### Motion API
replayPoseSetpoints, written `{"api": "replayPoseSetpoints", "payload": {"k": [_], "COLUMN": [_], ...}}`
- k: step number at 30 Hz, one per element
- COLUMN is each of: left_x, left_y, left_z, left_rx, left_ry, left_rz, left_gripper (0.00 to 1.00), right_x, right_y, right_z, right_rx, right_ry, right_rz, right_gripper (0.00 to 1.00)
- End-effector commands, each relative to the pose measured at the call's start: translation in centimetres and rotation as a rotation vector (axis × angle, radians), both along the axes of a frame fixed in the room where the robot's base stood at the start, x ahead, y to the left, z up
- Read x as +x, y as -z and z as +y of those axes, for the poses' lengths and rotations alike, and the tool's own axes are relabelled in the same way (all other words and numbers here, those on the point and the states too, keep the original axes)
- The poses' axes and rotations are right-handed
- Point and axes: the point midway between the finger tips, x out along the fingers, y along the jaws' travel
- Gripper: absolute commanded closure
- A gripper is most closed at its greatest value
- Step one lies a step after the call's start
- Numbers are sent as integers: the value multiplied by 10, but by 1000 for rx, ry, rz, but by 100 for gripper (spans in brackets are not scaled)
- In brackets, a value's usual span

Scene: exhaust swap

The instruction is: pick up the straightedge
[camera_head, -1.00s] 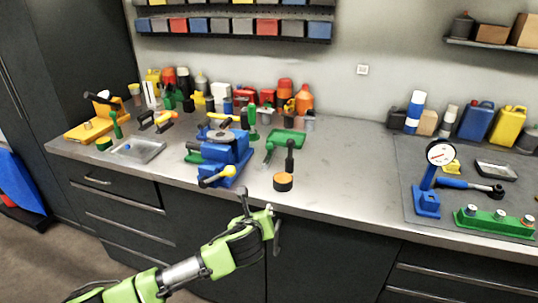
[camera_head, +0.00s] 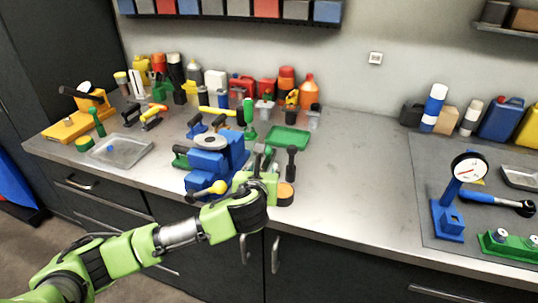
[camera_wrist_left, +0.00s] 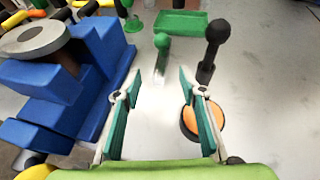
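A tool with a green grip (camera_wrist_left: 162,42) and a short pale metal part below it is in the left wrist view; I take it to be the straightedge but cannot be sure. It is beyond my open left gripper (camera_wrist_left: 152,92), between the fingers' lines and apart from them. In the head view my left gripper (camera_head: 264,162) is over the bench's front part, right of the blue vise, and hides most of that tool. Its fingers are spread and empty. My right gripper is not in view.
The blue vise (camera_head: 212,158) stands close left of the gripper. A black-handled tool (camera_head: 291,162) and an orange-topped round tin (camera_head: 285,194) are close right. A green tray (camera_head: 288,138) lies behind. The bench further right (camera_head: 350,180) is clear up to the gauge stand (camera_head: 448,212).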

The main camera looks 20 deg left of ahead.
Motion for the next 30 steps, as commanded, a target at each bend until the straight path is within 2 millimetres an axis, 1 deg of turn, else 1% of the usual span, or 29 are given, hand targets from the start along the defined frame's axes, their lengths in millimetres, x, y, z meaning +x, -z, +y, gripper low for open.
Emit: {"api": "replayPoseSetpoints", "payload": {"k": [4,9,11,14,22,28,30], "left_x": [23,49,56,64,76,97,105], "left_y": [10,21,24,28,32,43,47], "left_z": [5,10,12,13,14,14,16], "left_rx": [0,0,0,-1,-1,-2,-1], "left_ry": [-3,-2,-2,0,-1,-2,-3], "left_rz": [2,1,1,1,1,3,2], "left_gripper": [62,62,62,62,62,62,62], "right_x": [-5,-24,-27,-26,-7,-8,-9], "right_y": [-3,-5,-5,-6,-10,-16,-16], "right_z": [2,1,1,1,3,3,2], "right_rx": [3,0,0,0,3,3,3], "right_ry": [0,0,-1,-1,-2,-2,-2], "right_rz": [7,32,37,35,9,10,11], "right_gripper": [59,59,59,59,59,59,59]}}
